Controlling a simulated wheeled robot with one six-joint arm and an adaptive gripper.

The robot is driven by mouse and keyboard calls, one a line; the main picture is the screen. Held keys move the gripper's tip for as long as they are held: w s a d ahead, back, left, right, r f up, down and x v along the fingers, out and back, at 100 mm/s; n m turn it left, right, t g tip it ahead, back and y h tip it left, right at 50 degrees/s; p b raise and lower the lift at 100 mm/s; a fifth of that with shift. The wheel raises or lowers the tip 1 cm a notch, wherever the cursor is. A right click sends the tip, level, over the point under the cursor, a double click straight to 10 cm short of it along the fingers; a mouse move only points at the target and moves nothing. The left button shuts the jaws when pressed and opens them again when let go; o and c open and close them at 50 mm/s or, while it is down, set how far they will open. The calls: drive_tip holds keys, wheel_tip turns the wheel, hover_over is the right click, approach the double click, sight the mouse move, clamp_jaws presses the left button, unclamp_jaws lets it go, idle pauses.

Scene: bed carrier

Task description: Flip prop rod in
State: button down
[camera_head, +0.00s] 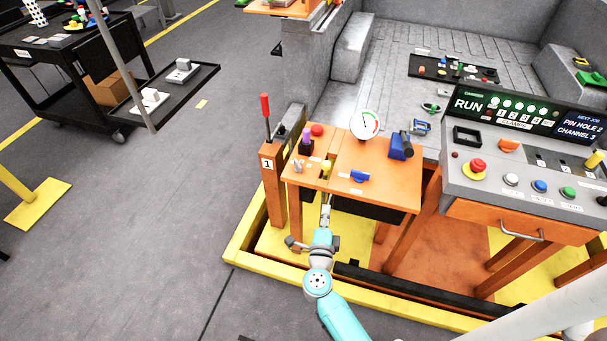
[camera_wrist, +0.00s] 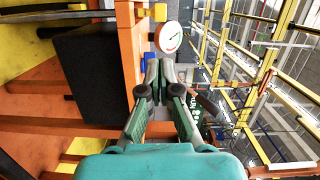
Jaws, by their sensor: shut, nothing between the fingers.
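I cannot single out a prop rod for certain in either view. My gripper (camera_head: 327,200) is shut and empty at the front edge of the small orange table (camera_head: 395,185), just below the yellow knob (camera_head: 326,167). In the wrist view my gripper (camera_wrist: 160,62) has its fingertips together, beside the orange table edge (camera_wrist: 131,45). A black box (camera_head: 368,209) is fixed under the tabletop; it fills the left of the wrist view (camera_wrist: 85,70). My arm hides part of the space under the table.
A red-handled lever (camera_head: 265,105) stands on the post marked 1. A gauge (camera_head: 366,124), blue clamp (camera_head: 401,146) and blue handle (camera_head: 359,176) are on the table. A control console (camera_head: 500,160) stands to the right. A yellow floor frame (camera_head: 245,235) surrounds the area.

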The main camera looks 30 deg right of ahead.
sight(325, 170)
drive_tip(key=shift+w+a+f+m, duration=0.1)
drive_tip(key=shift+w+a+m, duration=0.1)
drive_tip(key=shift+w, duration=0.4)
drive_tip(key=shift+w+a+m, duration=0.1)
drive_tip(key=shift+w+a, duration=0.05)
drive_tip(key=shift+w, duration=0.4)
drive_tip(key=shift+d, duration=0.1)
drive_tip(key=x, duration=1.3)
drive_tip(key=shift+w+d+f, duration=0.15)
drive_tip(key=shift+w+d, duration=0.15)
drive_tip(key=shift+d, duration=0.1)
drive_tip(key=d+x, duration=0.1)
drive_tip(key=x, duration=0.7)
drive_tip(key=shift+d, duration=0.25)
drive_tip(key=shift+s, duration=0.1)
